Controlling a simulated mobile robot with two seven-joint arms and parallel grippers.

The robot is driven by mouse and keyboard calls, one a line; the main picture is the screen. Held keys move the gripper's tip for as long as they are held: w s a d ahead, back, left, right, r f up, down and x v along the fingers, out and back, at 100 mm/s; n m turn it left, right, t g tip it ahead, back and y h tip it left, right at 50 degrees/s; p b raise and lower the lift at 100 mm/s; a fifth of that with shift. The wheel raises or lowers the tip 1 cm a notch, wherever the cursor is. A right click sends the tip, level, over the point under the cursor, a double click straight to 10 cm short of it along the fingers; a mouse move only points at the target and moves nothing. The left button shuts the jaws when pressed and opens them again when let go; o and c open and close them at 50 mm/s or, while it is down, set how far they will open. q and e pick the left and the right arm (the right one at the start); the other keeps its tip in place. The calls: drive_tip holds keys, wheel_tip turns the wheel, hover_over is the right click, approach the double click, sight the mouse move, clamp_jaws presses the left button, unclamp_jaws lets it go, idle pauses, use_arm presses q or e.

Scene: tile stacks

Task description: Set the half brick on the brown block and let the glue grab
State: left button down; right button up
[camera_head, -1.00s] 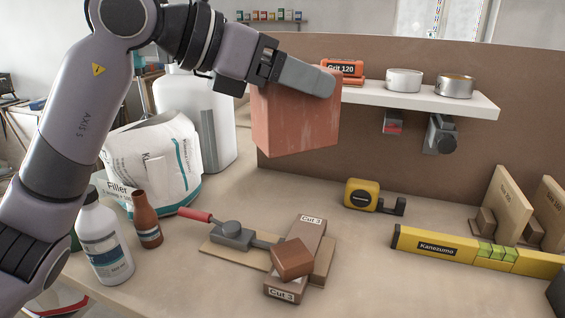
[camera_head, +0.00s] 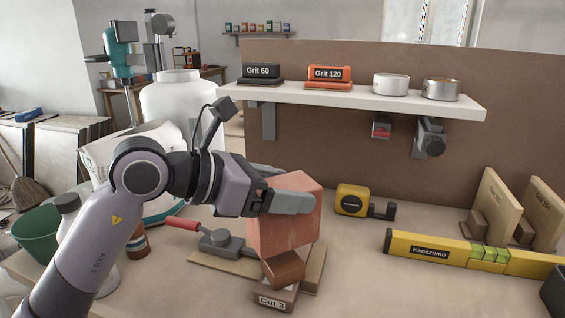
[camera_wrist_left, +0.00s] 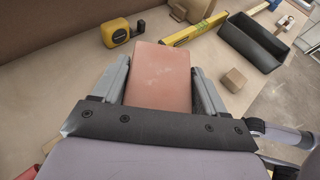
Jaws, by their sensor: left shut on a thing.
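The half brick (camera_head: 288,212) is a reddish clay block, held upright in my left gripper (camera_head: 290,200). In the left wrist view the half brick (camera_wrist_left: 160,78) sits between the two fingers of the left gripper (camera_wrist_left: 158,88), which is shut on it. The small brown block (camera_head: 283,270) lies atop the stacked pieces labelled "Cut 3" (camera_head: 276,299). The brick's lower end is at the brown block, covering part of its top from view; whether they touch I cannot tell. The brown block does not show in the wrist view. My right gripper is not in view.
A yellow tape measure (camera_head: 353,200) and a yellow level (camera_head: 440,250) lie to the right. A shelf (camera_head: 370,97) with tins stands behind. The table between stack and level is clear.

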use_arm(q)
drive_tip(key=shift+f, duration=1.85)
drive_tip(key=shift+f+b, duration=0.15)
drive_tip(key=shift+b, duration=0.2)
drive_tip(key=shift+c, duration=0.2)
unclamp_jaws()
drive_tip(key=shift+f, duration=0.2)
drive_tip(key=shift+r, duration=0.25)
drive_tip(key=v, duration=1.2)
drive_tip(key=shift+s+a+f, duration=0.1)
drive_tip(key=shift+s+f, duration=0.05)
